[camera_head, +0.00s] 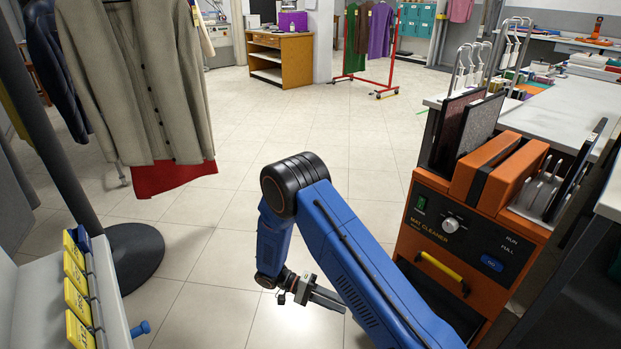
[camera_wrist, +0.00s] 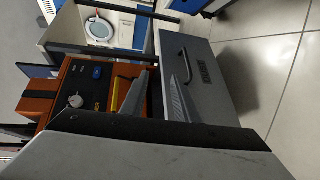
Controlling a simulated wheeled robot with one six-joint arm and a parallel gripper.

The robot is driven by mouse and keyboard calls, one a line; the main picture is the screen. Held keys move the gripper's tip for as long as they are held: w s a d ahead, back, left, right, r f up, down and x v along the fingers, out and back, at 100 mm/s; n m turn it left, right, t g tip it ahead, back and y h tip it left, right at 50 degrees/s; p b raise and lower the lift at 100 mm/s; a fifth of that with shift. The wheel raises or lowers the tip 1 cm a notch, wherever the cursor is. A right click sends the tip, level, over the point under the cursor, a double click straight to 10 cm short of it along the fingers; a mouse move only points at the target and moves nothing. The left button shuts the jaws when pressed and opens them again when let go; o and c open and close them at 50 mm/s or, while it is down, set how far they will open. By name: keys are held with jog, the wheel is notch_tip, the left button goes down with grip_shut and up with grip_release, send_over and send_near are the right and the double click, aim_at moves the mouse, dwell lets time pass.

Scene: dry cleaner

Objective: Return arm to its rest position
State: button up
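My blue arm reaches out over the floor in the head view, bent at a black elbow joint. My gripper (camera_head: 328,300) hangs low at its end, above the pale tiles and left of the orange mat cleaner (camera_head: 405,245). In the wrist view, the two grey fingers of my gripper (camera_wrist: 163,75) stand apart with a gap between them. I see nothing held between them. The mat cleaner (camera_wrist: 48,105), with its knob and yellow handle, shows beyond the fingers at the left.
A grey drawer front (camera_wrist: 205,75) with a dark handle lies beyond my fingers. A rack with a grey cardigan (camera_head: 140,80) stands at left on a round black base (camera_head: 135,258). A white counter (camera_head: 570,110) is at right. The middle floor is clear.

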jog(key=s+d+r+y, duration=0.1)
jog(key=d+r+y, duration=0.25)
jog(key=r, duration=0.55)
jog(key=s+d+r+t+y, duration=0.1)
jog(key=d+r+y, duration=0.25)
jog(key=r, duration=0.55)
jog(key=s+d+r+y, duration=0.2)
jog(key=d+r+y, duration=0.15)
jog(key=r, duration=0.55)
jog(key=s+d+r+n+t+y, duration=0.1)
jog(key=s+d+r+t+y, duration=0.1)
jog(key=s+d+r+t, duration=0.2)
jog(key=s+d+r+n+t+y, duration=0.2)
jog(key=s+d+r+t, duration=0.3)
jog(key=s+r, duration=0.5)
jog(key=s, duration=0.4)
jog(key=shift+s+d+n, duration=0.15)
jog(key=shift+s+n, duration=0.05)
jog(key=shift+n, duration=0.1)
